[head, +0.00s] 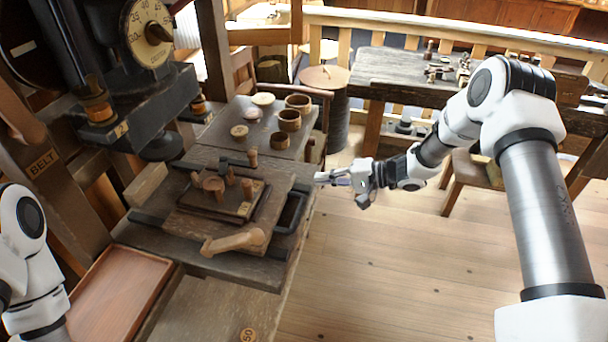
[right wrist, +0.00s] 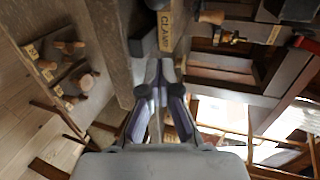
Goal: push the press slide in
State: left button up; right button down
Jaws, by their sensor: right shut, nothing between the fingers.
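The press slide (head: 183,221) is a dark wooden plate on the worktable at the centre left, carrying a small board with a spool-shaped piece (head: 213,186) and several upright pegs. A black bar handle (head: 291,213) stands at its right side. The dark press (head: 150,105) with a round dial rises behind and to the left. My right gripper (head: 318,178) is shut and empty, just right of the table's right edge and a little beyond the handle, apart from it. Its closed fingers (right wrist: 158,75) also show in the right wrist view. My left gripper is out of view.
A light wooden lever (head: 234,241) lies at the slide's front. Several round wooden cups and discs (head: 289,120) stand at the table's back. An empty reddish tray (head: 120,295) is at the lower left. Open floor (head: 400,270) lies to the right.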

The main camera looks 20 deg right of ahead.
aim_at(261, 169)
jog(key=w+a, duration=0.1)
jog(key=a, duration=0.2)
jog(key=shift+w+f+p, duration=0.1)
jog(key=shift+w+p, duration=0.25)
jog(key=shift+p, duration=0.05)
jog(key=shift+w+a, duration=0.3)
jog(key=shift+a, duration=0.1)
jog(key=shift+w+a, duration=0.2)
jog(key=w+a, duration=0.2)
jog(key=a, duration=0.1)
jog(key=w+a+b, duration=0.1)
jog(key=w+a, duration=0.1)
jog(key=a, duration=0.1)
jog(key=w+a+b, duration=0.1)
jog(key=w+a, duration=0.1)
jog(key=a, duration=0.1)
jog(key=shift+w+a+f, duration=0.15)
jog(key=shift+w+a, duration=0.1)
jog(key=shift+a, duration=0.05)
jog(key=shift+w+a, duration=0.15)
jog(key=shift+a, duration=0.05)
jog(key=shift+r, duration=0.2)
